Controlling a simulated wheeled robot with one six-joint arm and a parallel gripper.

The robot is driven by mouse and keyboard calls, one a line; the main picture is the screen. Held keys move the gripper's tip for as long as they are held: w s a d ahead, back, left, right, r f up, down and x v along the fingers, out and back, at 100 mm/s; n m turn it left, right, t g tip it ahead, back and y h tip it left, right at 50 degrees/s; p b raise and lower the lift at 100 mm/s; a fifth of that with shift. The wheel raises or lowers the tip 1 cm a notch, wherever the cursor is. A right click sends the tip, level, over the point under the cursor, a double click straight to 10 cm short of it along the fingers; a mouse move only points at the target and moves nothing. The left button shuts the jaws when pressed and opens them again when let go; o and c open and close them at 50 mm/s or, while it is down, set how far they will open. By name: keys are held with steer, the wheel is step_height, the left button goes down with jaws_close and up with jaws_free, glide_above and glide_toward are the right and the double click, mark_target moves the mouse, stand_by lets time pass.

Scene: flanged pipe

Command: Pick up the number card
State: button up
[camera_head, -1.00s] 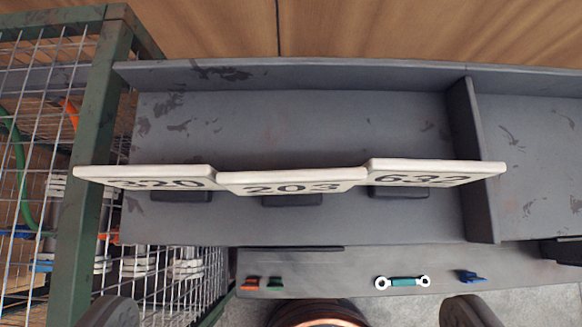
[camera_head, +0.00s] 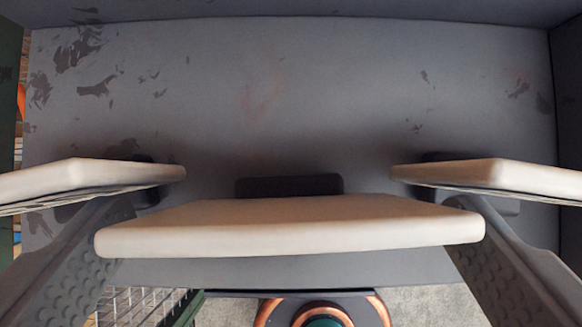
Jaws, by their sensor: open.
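Three pale number cards stand in a row, seen from above. The middle card (camera_head: 290,227) shows mostly its thick top edge; its number is hidden now and read 203 earlier. The left card (camera_head: 80,176) and right card (camera_head: 495,174) stand slightly farther back, partly cut off by the frame sides. My gripper (camera_head: 290,215) is open, with one finger near each end of the middle card. The card ends overlap the fingers in view, and the fingertips reach down partly behind the side cards. I cannot tell whether they touch anything.
The cards stand over a grey, stained shelf (camera_head: 290,90) with dark card bases, one behind the middle card (camera_head: 290,185). Upright walls bound the shelf at the back and right. A copper-ringed round object (camera_head: 322,310) shows below the front edge.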

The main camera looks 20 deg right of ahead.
mark_target(289, 186)
steer(key=shift+x, duration=1.95)
steer(key=shift+w+r, duration=0.1)
steer(key=c, duration=0.7)
steer(key=shift+r, duration=0.1)
step_height(289, 186, up, 10)
